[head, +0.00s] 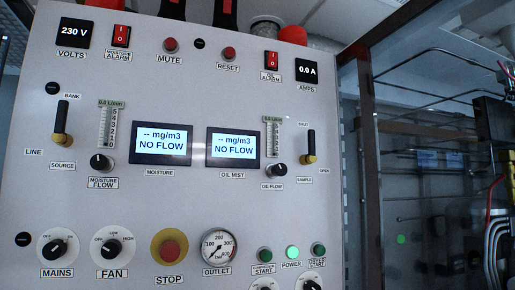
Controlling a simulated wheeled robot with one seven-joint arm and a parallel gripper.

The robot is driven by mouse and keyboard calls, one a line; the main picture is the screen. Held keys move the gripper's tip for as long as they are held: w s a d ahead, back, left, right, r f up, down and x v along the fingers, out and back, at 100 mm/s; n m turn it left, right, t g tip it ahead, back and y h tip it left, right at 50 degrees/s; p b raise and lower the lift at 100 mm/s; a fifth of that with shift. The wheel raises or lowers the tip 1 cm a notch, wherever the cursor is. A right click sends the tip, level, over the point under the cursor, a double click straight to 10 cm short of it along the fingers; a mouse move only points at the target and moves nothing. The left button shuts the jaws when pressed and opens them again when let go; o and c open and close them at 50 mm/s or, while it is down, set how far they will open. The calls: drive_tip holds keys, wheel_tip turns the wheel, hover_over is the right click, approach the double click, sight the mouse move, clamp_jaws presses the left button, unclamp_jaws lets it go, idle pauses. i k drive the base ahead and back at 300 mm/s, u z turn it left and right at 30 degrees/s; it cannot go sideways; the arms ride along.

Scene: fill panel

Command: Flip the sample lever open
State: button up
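The sample lever (310,143) is on the right side of the light grey panel (200,75). It has a black handle and a brass-coloured pivot at its lower end. The handle stands upright, pointing to the SHUT label (304,124). The OPEN label (324,171) is to the lower right of the pivot, and the SAMPLE label (305,179) is below it. My gripper is not in view.
A similar source lever (62,122) stands upright at the left. The oil flow knob (276,170) is left of the sample lever. The moisture display (161,143) and oil mist display (233,147) read NO FLOW. A red stop button (170,249) sits below.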

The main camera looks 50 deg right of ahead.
sight(311, 158)
drive_tip(key=z, duration=0.75)
drive_tip(key=k, duration=0.5)
drive_tip(key=u, duration=0.15)
